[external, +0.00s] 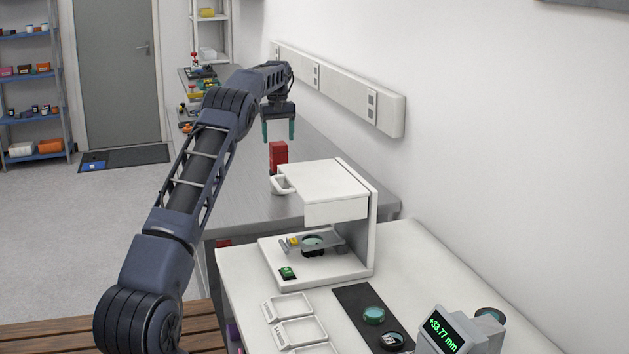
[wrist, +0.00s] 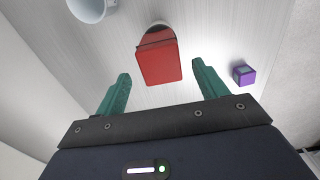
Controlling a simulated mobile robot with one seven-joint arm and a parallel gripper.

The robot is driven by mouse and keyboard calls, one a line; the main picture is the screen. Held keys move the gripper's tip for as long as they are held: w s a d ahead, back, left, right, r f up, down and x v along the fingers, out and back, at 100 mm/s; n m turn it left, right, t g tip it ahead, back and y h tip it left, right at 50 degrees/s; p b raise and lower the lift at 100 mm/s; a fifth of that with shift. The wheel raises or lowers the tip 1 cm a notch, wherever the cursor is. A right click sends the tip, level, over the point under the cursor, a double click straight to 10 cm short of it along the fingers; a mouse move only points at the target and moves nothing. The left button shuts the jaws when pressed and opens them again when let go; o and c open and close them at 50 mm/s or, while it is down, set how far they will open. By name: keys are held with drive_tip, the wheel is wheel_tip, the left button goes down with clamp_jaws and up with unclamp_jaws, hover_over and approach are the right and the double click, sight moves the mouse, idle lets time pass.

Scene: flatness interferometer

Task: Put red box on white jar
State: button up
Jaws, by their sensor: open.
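The red box (external: 279,153) stands upright over the metal bench, just below my gripper (external: 279,138). In the wrist view the red box (wrist: 158,63) lies ahead of and between the two green fingertips of my gripper (wrist: 160,72), with a gap on both sides. The fingers are open and hold nothing. In the external view the box's base is partly hidden.
A white mug (external: 281,185) stands near the box, partly hidden by the white instrument (external: 325,183); it also shows in the wrist view (wrist: 90,9). A purple cube (wrist: 244,75) lies to the right. Several small objects crowd the bench's far end. The wall runs along the right.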

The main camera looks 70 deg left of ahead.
drive_tip(key=shift+r, duration=2.25)
